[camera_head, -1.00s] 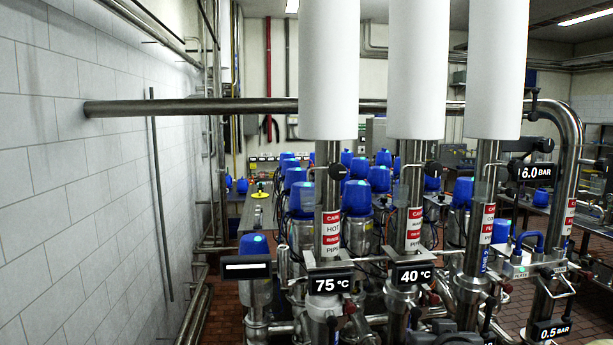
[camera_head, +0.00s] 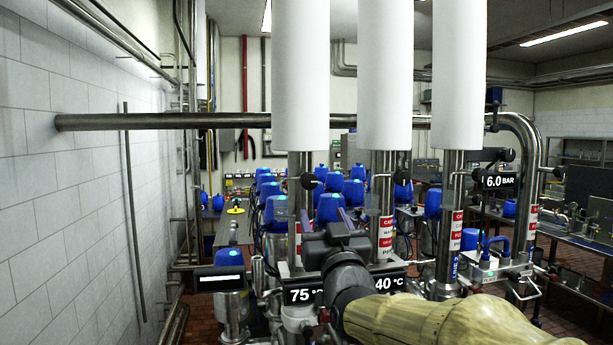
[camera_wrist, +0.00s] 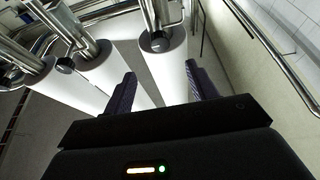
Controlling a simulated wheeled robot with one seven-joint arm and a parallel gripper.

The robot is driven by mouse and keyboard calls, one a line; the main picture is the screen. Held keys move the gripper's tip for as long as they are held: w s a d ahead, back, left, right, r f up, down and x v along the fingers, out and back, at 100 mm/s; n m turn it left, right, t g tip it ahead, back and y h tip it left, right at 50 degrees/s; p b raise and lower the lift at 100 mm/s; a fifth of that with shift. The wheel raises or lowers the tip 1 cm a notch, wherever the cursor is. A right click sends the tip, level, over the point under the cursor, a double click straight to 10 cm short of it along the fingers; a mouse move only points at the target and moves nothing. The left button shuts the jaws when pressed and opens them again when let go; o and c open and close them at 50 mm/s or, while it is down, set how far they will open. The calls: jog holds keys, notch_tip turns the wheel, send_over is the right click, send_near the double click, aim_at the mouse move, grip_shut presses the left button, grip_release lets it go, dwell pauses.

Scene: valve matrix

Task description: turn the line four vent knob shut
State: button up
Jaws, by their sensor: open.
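Several black round knobs stand out from the upright steel pipes. In the head view one is on the left pipe (camera_head: 308,181), one on the middle pipe (camera_head: 401,177), and others are further right (camera_head: 478,174) (camera_head: 558,172). I cannot read which is the line four vent knob. My gripper (camera_head: 325,222) is open and empty, raised in front of the left and middle pipes, below their knobs in the picture. In the wrist view a black knob (camera_wrist: 157,42) lies beyond and between my fingertips (camera_wrist: 161,84), apart from them. Another knob (camera_wrist: 65,65) is to the left.
White thick cylinders (camera_head: 314,75) surround the upper pipes. A horizontal steel pipe (camera_head: 180,121) runs behind. Black display signs (camera_head: 219,279) and blue-capped valves (camera_head: 277,213) crowd the lower area. A tiled wall (camera_head: 60,200) bounds the left; free air lies before it.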

aim_at(310, 182)
jog(key=p+x, duration=0.9)
jog(key=x, duration=0.6)
jog(key=shift+w+a+r, duration=0.1)
jog(key=shift+w+r, duration=0.05)
jog(key=shift+w, duration=0.2)
jog(key=shift+w+a, duration=0.15)
jog(key=shift+w, duration=0.25)
jog(key=c, duration=1)
